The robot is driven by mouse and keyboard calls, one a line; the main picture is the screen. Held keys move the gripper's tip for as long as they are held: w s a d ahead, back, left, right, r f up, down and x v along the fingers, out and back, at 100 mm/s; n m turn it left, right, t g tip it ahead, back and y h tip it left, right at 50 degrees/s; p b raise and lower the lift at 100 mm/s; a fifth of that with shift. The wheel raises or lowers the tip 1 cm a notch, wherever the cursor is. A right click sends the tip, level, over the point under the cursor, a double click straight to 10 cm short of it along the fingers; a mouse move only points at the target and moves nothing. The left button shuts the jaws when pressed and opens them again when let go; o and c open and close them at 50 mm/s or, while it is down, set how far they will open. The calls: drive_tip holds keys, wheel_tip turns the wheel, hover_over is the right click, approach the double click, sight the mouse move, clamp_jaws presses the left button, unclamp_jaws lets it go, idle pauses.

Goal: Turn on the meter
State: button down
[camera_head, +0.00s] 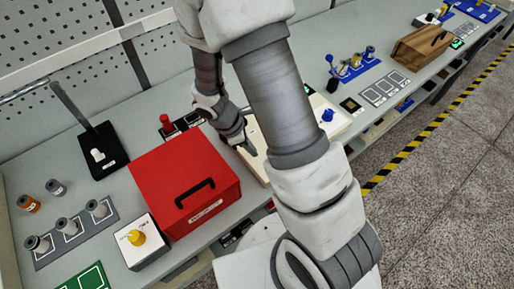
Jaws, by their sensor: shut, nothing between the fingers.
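My gripper (246,143) is shut and empty, pointing down at the left part of a cream-coloured device (255,165) just right of the red box. I cannot tell whether the fingertips touch it. The cream device continues right of my arm, where a blue knob (327,115) stands on it; my arm hides its middle. A white box with a yellow knob and dial marks (148,252) stands at the front left. No label in view tells which of these is the meter, and no lit display shows on either.
A red box with a black handle (185,170) stands close left of my gripper. A red knob (165,121) is behind it. A black lever unit (98,155) and several spools are at left. A brown case (420,48) is far right.

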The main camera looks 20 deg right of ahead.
drive_tip(key=v, duration=0.9)
drive_tip(key=shift+r, duration=0.45)
drive_tip(key=s+d+r+m+t+y, duration=0.1)
drive_tip(key=s+r+m+t, duration=0.1)
drive_tip(key=s+r+m, duration=0.2)
drive_tip(key=s+d+r+m+t+y, duration=0.1)
drive_tip(key=s+r+m, duration=0.3)
drive_tip(key=r, duration=0.6)
drive_tip(key=s+d+r+m+t+y, duration=0.1)
drive_tip(key=s+r+m+t+y, duration=0.1)
drive_tip(key=r+m, duration=0.6)
drive_tip(key=shift+s+d+t, duration=0.3)
drive_tip(key=shift+s+t, duration=0.3)
drive_tip(key=shift+s, duration=0.35)
